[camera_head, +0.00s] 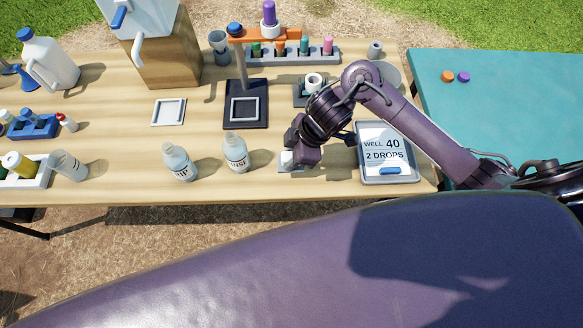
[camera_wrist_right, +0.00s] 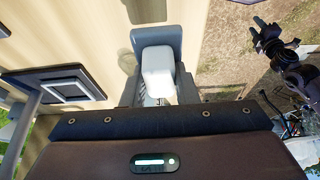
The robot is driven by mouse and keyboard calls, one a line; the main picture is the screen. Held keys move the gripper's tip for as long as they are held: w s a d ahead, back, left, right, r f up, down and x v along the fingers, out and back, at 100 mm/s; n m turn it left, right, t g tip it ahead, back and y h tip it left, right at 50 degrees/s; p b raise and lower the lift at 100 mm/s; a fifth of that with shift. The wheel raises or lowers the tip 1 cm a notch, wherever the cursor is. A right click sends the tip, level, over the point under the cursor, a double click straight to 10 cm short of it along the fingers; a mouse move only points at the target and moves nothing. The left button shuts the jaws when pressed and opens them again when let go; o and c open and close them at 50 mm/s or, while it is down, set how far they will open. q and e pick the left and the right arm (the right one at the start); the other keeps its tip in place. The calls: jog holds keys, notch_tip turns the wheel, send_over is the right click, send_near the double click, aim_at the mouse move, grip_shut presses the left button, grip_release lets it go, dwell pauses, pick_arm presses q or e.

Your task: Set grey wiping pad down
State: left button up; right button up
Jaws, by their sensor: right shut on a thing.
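My right gripper (camera_head: 300,155) points down low over the near edge of the wooden table, between a clear bottle and the grey-framed display. It is shut on a pale block, which I take for the grey wiping pad (camera_head: 287,157). In the right wrist view the pad (camera_wrist_right: 158,75) shows light grey to white at the fingers of my gripper (camera_wrist_right: 157,88). A pale flat patch lies under the gripper in the head view. I cannot tell whether the pad touches the table.
Two clear bottles (camera_head: 179,162) (camera_head: 235,153) stand left of the gripper. The display (camera_head: 388,153) reading "WELL 40 2 DROPS" lies to its right. A dark framed plate (camera_head: 245,109) with a post is behind left. A teal table (camera_head: 500,100) adjoins at right.

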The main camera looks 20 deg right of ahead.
jog(key=shift+f+b, duration=0.35)
jog(key=shift+f, duration=2.35)
jog(key=shift+f, duration=0.15)
jog(key=o, duration=0.9)
jog(key=shift+d+r, duration=0.1)
jog(key=shift+r, duration=0.4)
jog(key=p+v, duration=0.2)
jog(key=v, duration=0.9)
jog(key=shift+s+r, duration=0.1)
jog(key=shift+r, duration=0.05)
